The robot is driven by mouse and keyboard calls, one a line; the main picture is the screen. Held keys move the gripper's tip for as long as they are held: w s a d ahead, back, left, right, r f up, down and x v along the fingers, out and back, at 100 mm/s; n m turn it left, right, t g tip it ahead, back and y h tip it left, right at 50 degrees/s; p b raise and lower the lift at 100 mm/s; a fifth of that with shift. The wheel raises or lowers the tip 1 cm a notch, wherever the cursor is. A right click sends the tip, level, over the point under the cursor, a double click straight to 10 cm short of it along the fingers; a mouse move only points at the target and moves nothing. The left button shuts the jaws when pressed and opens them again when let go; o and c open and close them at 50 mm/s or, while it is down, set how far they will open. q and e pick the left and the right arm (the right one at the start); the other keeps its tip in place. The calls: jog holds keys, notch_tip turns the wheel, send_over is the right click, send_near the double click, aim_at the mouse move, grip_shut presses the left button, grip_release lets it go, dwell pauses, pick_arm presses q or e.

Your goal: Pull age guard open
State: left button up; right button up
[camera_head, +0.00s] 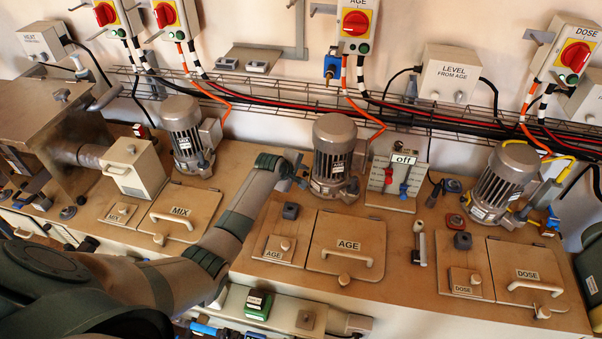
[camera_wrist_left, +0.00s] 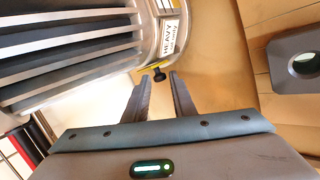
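The AGE lid (camera_head: 330,228) is a tan square panel lying closed on the bench, with a pale bar handle (camera_head: 348,259) on it. The grey ribbed AGE motor (camera_head: 333,150) stands behind it. My left gripper (camera_head: 297,172) is left of this motor, behind and apart from the lid. In the left wrist view, its two fingers (camera_wrist_left: 160,90) are apart, with a small black knob (camera_wrist_left: 159,76) showing at or just beyond their tips. I cannot tell if they touch it. The ribbed motor (camera_wrist_left: 75,55) fills the upper left there. Which part is the guard is not labelled. My right gripper is not seen.
Left of the AGE lid are a small knobbed plate (camera_head: 280,249) and a dark block (camera_head: 291,210). A lever panel marked "off" (camera_head: 397,180) stands right of the motor. The MIX lid (camera_head: 180,212) and DOSE lid (camera_head: 527,275) lie to either side. Cables run along the wall.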

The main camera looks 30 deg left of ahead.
pick_arm(q)
jog(key=shift+c, duration=0.7)
grip_shut()
